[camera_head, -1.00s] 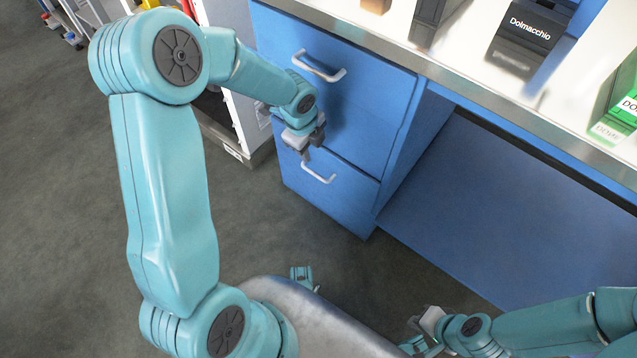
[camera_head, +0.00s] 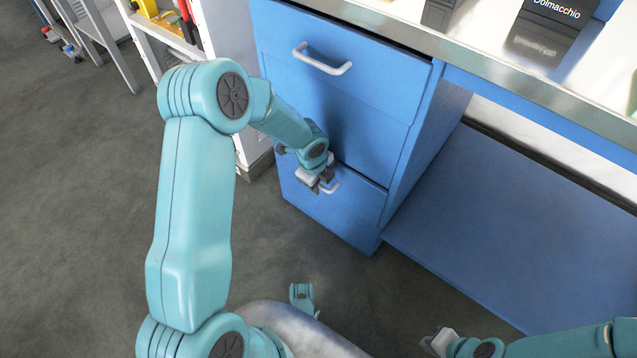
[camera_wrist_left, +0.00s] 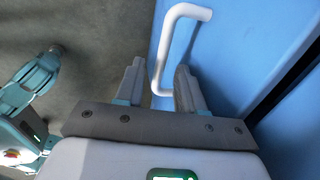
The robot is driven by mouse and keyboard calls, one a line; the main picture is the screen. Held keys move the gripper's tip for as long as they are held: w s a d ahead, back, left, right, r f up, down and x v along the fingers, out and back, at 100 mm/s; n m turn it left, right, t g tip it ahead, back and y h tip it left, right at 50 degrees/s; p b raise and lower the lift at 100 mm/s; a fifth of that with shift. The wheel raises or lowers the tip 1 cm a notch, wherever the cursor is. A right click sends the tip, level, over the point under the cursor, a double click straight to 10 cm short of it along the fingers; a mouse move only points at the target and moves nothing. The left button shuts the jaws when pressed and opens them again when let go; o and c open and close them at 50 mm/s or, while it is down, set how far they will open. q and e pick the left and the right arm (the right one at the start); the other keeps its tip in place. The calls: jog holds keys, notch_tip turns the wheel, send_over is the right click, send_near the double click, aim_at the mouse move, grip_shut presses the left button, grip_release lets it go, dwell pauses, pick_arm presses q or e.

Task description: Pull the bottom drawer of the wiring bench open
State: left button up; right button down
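The wiring bench's blue bottom drawer (camera_head: 345,214) looks shut, below a larger blue drawer front. Its white handle (camera_head: 332,187) is partly hidden by my left gripper (camera_head: 322,187). In the left wrist view the white handle (camera_wrist_left: 176,45) runs down into the gap between the two fingers of my left gripper (camera_wrist_left: 161,88). These fingers are apart, one on each side of the handle's near end. I cannot see them pressing on it. My right gripper (camera_head: 438,341) is low at the right, away from the bench; its finger opening is too small to tell.
The upper drawer (camera_head: 345,95) has its own white handle (camera_head: 322,60). The worktop (camera_head: 480,50) carries dark boxes. A blue panel (camera_head: 500,220) lies under the bench at the right. A white shelf unit stands left of the drawers. Grey floor (camera_head: 80,200) is clear at left.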

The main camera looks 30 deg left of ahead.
pick_arm(q)
grip_shut()
jog(key=shift+s, duration=0.2)
pick_arm(e)
jog(key=shift+s, duration=0.2)
